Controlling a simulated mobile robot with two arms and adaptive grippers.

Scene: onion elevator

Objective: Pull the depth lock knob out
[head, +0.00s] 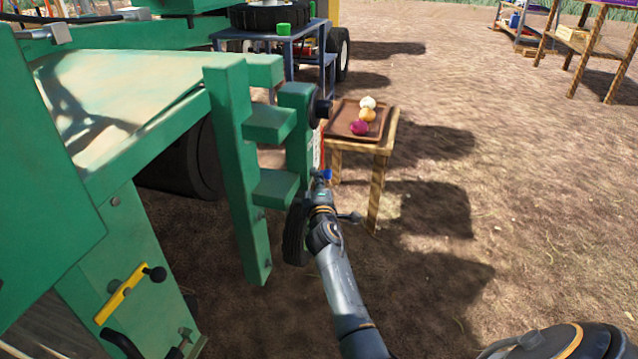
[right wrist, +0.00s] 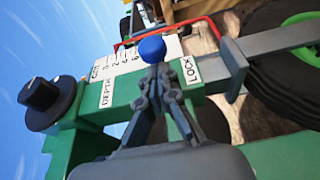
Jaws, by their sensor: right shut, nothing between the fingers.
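A round blue knob (right wrist: 152,49) shows in the right wrist view beside a white plate marked LOCK (right wrist: 191,69). It is a small blue spot (head: 327,174) in the head view. My right gripper (right wrist: 154,74) is shut and empty, its fingertips just below the blue knob in the picture; I cannot tell whether they touch it. My left gripper is not in view.
A black knob (right wrist: 40,95) sits at the left end of the green beam. A wooden table (head: 384,147) with a brown tray (head: 343,124) of onions stands behind my right gripper. The green machine (head: 232,170) fills the left. Open dirt ground lies to the right.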

